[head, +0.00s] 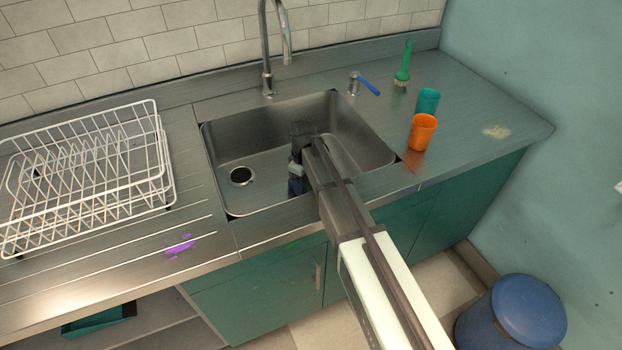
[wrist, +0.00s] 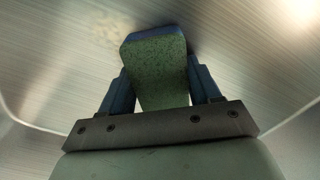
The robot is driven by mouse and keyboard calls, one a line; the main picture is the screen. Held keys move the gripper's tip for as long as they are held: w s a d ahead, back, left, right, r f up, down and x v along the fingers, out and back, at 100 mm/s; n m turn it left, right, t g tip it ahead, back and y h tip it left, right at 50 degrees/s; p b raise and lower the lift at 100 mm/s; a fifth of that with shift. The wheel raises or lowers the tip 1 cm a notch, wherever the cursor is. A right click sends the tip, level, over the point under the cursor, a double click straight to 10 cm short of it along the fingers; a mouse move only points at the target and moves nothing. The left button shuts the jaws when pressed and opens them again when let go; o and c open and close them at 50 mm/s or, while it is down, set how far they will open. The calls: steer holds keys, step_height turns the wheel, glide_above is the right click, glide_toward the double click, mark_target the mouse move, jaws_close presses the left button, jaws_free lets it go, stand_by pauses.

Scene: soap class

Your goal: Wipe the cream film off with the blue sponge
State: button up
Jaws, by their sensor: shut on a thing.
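My gripper (head: 297,184) is down inside the sink basin, right of the drain, in the head view. In the wrist view, its two blue fingers (wrist: 160,90) are shut on the blue sponge (wrist: 155,62), whose speckled green face shows with a blue edge at the far end. The sponge cannot be told apart from the gripper in the head view. A cream film (head: 496,131) lies on the counter at the far right, well away from my gripper. A faint pale patch (wrist: 115,24) shows on the metal beyond the sponge in the wrist view. Contact between sponge and metal is unclear.
The sink (head: 222,150) has raised walls around my gripper, with a faucet (head: 265,55) behind. Orange (head: 423,132) and teal (head: 428,101) cups stand right of it, near a green brush (head: 403,65). A white rack (head: 85,175) and purple smear (head: 180,246) are left.

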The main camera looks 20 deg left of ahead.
steer(key=shift+s+a, duration=0.9)
steer(key=shift+s, duration=0.05)
steer(key=w+d, duration=0.6)
steer(key=w, duration=0.1)
steer(key=shift+d, duration=0.35)
steer(key=shift+w+d, duration=0.45)
steer(key=shift+d, duration=0.05)
steer(key=shift+w+d+r, duration=0.15)
steer(key=shift+r, duration=0.05)
step_height(320, 180, up, 8)
steer(key=shift+f, duration=0.15)
